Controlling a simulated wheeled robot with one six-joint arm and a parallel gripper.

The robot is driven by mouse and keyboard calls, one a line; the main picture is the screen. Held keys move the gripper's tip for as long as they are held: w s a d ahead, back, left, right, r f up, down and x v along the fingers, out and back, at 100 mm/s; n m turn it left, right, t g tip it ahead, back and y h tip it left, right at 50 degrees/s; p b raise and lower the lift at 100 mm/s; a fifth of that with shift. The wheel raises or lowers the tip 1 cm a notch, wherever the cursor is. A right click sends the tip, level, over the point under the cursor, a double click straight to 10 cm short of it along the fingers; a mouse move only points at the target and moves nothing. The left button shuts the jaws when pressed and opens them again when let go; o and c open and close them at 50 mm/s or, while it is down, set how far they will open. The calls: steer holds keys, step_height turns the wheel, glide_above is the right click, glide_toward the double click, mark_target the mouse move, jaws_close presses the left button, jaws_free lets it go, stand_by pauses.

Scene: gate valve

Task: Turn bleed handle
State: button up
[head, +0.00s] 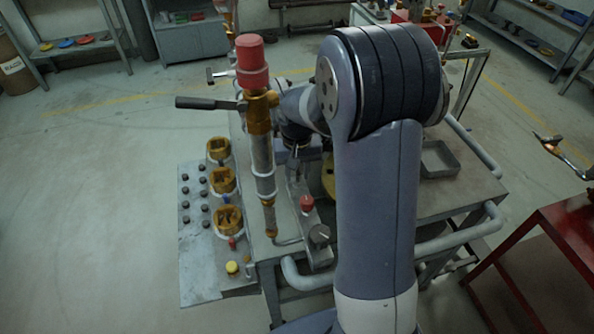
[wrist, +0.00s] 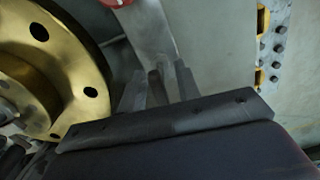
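A black lever handle (head: 208,103) sticks out to the left from the upper brass fitting of a vertical pipe (head: 262,165) with a red cap (head: 252,62). A smaller T-shaped handle (head: 220,74) shows just above it. I cannot tell which part is the bleed handle. My gripper (head: 297,152) points down just right of the pipe, above a narrow grey plate, away from the black lever. In the wrist view its dark fingers (wrist: 158,88) stand over this plate (wrist: 150,28), beside a brass flange (wrist: 50,60). Whether they hold something between them is unclear.
The narrow plate carries a red knob (head: 306,203) and a grey knob (head: 319,233). A side panel (head: 195,265) holds several brass rings and black studs. A tray (head: 438,160) lies on the bench, right of my arm. A red table (head: 560,235) stands at right. Floor at left is clear.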

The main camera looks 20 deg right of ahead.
jaws_close()
stand_by(0.5)
steer(key=m, duration=0.3)
steer(key=shift+m, duration=0.4)
steer(key=m, duration=0.4)
steer(key=shift+m+p, duration=0.3)
steer(key=shift+p, duration=0.1)
steer(key=m, duration=0.4)
steer(key=shift+m, duration=2.2)
